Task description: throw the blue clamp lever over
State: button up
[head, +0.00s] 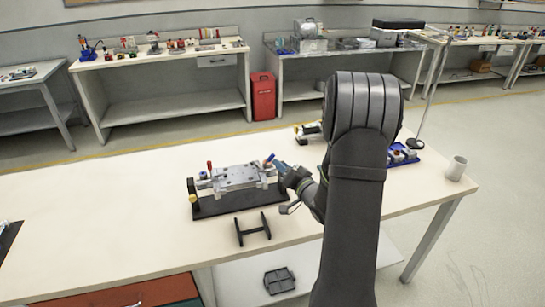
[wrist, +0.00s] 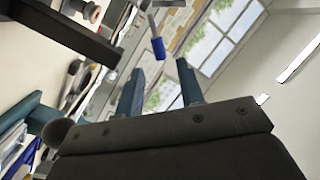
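The clamp fixture (head: 235,178) stands on a black base plate on the table in the head view, left of my arm. The blue clamp lever (head: 270,157) rises at its right end, just by my gripper (head: 283,168). In the wrist view the lever's blue grip (wrist: 158,47) on a thin metal rod shows in the gap between my two fingers, around or just beyond their tips. My gripper (wrist: 160,68) is open in the wrist view, its fingers apart with nothing clasped. Whether a finger touches the lever cannot be told. My arm hides part of the table.
A black H-shaped stand (head: 253,230) lies in front of the fixture. A blue tray with parts (head: 403,157) is partly behind my arm, and a white cup (head: 456,168) stands near the table's right edge. The table's left part is largely clear.

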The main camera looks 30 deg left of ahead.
aim_at(272, 156)
jog(key=x, duration=0.7)
grip_shut()
